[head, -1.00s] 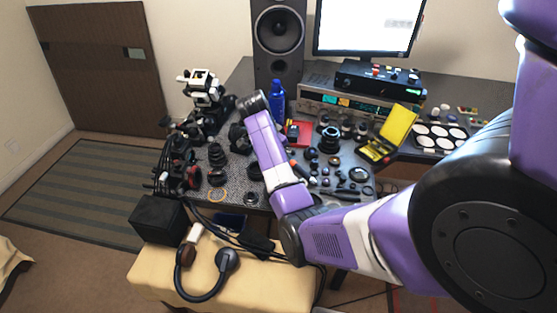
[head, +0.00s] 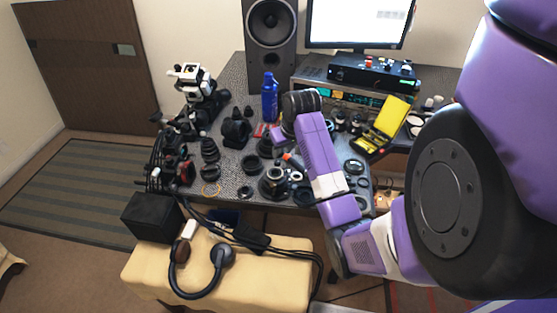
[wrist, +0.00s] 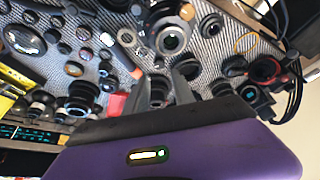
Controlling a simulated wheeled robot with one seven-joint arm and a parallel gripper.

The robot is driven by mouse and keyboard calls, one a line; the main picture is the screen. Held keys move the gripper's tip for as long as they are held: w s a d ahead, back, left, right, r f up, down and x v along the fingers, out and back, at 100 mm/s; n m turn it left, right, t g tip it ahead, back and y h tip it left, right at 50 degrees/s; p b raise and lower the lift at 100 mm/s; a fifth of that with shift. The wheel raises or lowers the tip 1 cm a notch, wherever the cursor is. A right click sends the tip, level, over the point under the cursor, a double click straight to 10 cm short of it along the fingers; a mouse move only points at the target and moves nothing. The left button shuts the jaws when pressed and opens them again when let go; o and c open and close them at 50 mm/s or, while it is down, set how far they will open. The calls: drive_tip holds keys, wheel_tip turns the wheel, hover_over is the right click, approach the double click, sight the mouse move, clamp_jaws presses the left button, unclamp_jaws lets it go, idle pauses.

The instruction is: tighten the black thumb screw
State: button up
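I cannot pick out the black thumb screw for certain among the many small dark parts on the table (head: 232,186). My gripper (wrist: 161,78) shows in the wrist view with its two dark fingers apart and nothing visibly held between them. It points over the patterned table top, with a dark lens part (wrist: 170,38) beyond the fingertips. In the head view my arm hides the fingers and the part of the table under them.
A blue bottle (head: 269,98) stands close left of my wrist, before a speaker (head: 270,35). An open yellow case (head: 392,117) lies to the right. A black-and-white microscope-like device (head: 192,85) stands at left. Headphones (head: 221,256) lie on the front bench. Lens parts crowd the table.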

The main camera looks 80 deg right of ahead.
sight(277, 162)
drive_tip(key=x, duration=0.7)
drive_tip(key=shift+d+f, duration=0.1)
drive_tip(key=shift+f, duration=0.15)
clamp_jaws()
